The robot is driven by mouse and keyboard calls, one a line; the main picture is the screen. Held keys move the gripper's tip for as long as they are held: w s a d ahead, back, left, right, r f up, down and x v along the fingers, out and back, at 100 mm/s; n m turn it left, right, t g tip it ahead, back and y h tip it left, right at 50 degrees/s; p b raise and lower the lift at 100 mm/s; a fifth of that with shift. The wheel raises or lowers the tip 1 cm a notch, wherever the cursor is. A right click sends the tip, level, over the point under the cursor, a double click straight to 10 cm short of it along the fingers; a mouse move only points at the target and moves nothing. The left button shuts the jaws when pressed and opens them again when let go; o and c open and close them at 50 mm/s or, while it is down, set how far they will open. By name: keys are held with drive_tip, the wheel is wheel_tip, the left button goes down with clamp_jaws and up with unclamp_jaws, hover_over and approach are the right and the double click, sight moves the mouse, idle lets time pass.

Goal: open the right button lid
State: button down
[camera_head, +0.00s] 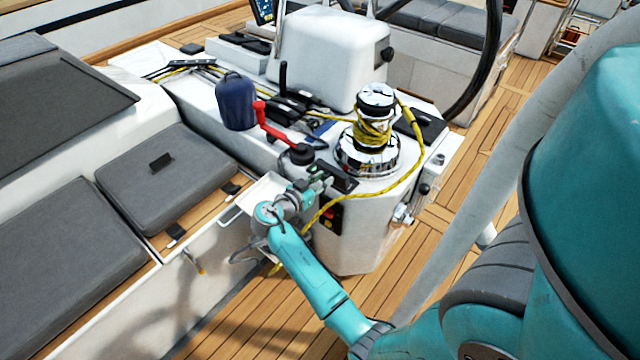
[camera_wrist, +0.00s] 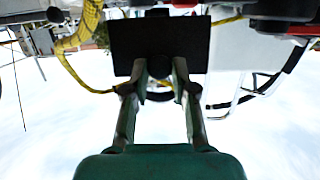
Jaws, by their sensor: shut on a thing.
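My gripper (camera_head: 318,184) is at the side of the white winch pedestal (camera_head: 365,240), just above its button panel. In the wrist view my gripper (camera_wrist: 161,72) has its fingertips against a flat black square plate, which I take as the right button lid (camera_wrist: 190,40). The fingers are shut on it, on either side of a dark rounded part at its near edge. In the head view a dark flat piece (camera_head: 341,178), seemingly the same lid, stands out beside my fingers. My arm hides part of the panel.
A chrome winch (camera_head: 372,130) with yellow rope stands on the pedestal, and the rope (camera_head: 400,180) hangs past its side. A red crank handle (camera_head: 270,128) and a blue bag (camera_head: 235,100) are to the left.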

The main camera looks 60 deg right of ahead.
drive_tip(key=shift+d, duration=0.1)
drive_tip(key=c, duration=0.9)
unclamp_jaws()
drive_tip(key=shift+c, duration=0.2)
drive_tip(key=shift+r, duration=0.1)
drive_tip(key=v, duration=1.2)
drive_tip(key=shift+r, duration=0.2)
drive_tip(key=shift+s, duration=0.1)
